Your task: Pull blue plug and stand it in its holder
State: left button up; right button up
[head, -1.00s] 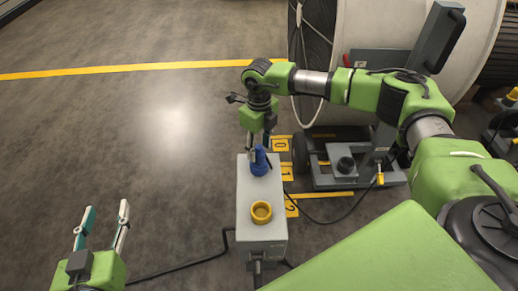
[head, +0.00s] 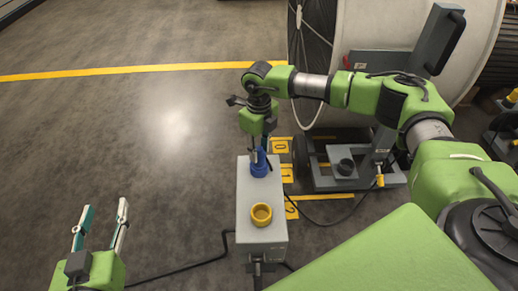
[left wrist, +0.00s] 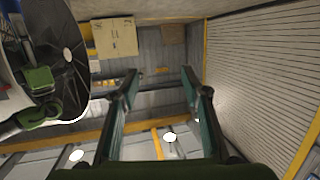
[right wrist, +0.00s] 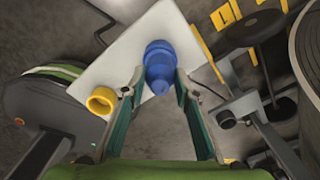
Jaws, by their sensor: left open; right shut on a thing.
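The blue plug (head: 259,170) stands upright at the far end of the top of a pale grey box (head: 247,215). My right gripper (head: 260,157) reaches down from above and is shut on the plug's upper part. In the right wrist view the blue plug (right wrist: 160,58) sits between the two fingers. A yellow ring-shaped cup (head: 261,214) stands on the near half of the box top, apart from the plug. It also shows in the right wrist view (right wrist: 101,100). My left gripper (head: 105,207) is open and empty over the floor at lower left.
A wheeled grey stand (head: 325,180) with a dark round cup (head: 346,166) is right of the box, below a large white drum (head: 380,30). Black cables run from the box across the floor. Yellow markings lie beside it. The floor on the left is clear.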

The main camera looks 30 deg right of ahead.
jog(key=shift+r+p, duration=0.3)
jog(key=shift+r, duration=0.2)
jog(key=shift+r+p, duration=0.6)
jog(key=shift+r, duration=0.1)
jog(key=shift+r+p, duration=0.3)
jog(key=shift+r, duration=0.1)
jog(key=shift+r+p, duration=0.35)
jog(key=shift+r, duration=0.05)
jog(key=shift+r+p, duration=0.35)
jog(key=shift+r, duration=0.15)
pick_arm(q)
jog(key=s+a+f+g+y+p, duration=0.1)
jog(key=s+a+f+g, duration=0.2)
jog(key=s, duration=0.6)
jog(key=s+a+f+g+y+p, duration=0.1)
jog(key=s+a+f+g+y, duration=0.1)
jog(key=s+f+g, duration=0.6)
jog(key=shift+s+a+f+n+g, duration=0.3)
jog(key=shift+s+a+f, duration=0.3)
jog(key=shift+a+f, duration=0.4)
pick_arm(e)
jog(key=shift+r, duration=1.25)
pick_arm(q)
jog(key=shift+d+f, duration=0.1)
jog(key=shift+d, duration=0.05)
